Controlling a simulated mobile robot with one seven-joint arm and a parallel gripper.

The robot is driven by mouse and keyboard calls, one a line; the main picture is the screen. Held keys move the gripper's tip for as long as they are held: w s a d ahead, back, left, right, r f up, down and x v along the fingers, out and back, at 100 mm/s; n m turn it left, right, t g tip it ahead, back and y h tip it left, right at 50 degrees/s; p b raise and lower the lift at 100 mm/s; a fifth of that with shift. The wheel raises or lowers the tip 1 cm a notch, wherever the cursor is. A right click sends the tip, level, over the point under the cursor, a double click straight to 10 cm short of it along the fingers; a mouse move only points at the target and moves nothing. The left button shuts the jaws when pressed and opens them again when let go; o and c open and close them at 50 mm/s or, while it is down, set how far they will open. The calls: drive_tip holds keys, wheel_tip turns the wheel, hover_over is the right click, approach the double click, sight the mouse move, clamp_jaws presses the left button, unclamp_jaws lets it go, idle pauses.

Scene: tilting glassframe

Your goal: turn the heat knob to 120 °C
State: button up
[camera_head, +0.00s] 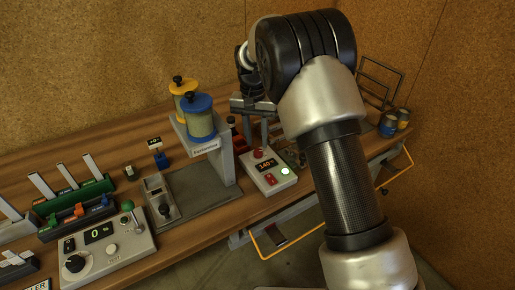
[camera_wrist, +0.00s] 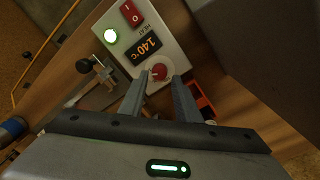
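The heat control box (camera_head: 280,182) is light grey and stands on the workbench. Its display (camera_wrist: 145,47) reads 140 °C. The red heat knob (camera_wrist: 159,71) has a pale pointer mark and sits beside the display; it also shows in the head view (camera_head: 258,153). My gripper (camera_wrist: 161,79) is open, with one fingertip to each side of the knob in the wrist view. In the head view, my gripper (camera_head: 258,138) is over the knob end of the box. I cannot tell whether the fingers touch the knob.
The box carries a red switch (camera_wrist: 132,13) and a lit green lamp (camera_wrist: 110,36). A grey stand (camera_head: 222,165) with yellow and blue spools (camera_head: 199,118) rises just left of the box. Small parts (camera_head: 290,155) lie to its right. Another control box (camera_head: 105,245) is at front left.

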sight(258, 151)
drive_tip(key=shift+d+f, duration=0.15)
drive_tip(key=shift+f, duration=1.85)
clamp_jaws()
drive_tip(key=shift+n, duration=0.3)
drive_tip(key=n, duration=0.5)
drive_tip(key=shift+r+n, duration=0.1)
drive_tip(key=shift+n, duration=0.2)
drive_tip(key=n+p, duration=0.1)
drive_tip(key=n, duration=0.4)
drive_tip(key=shift+t, duration=0.3)
drive_tip(key=shift+n, duration=0.4)
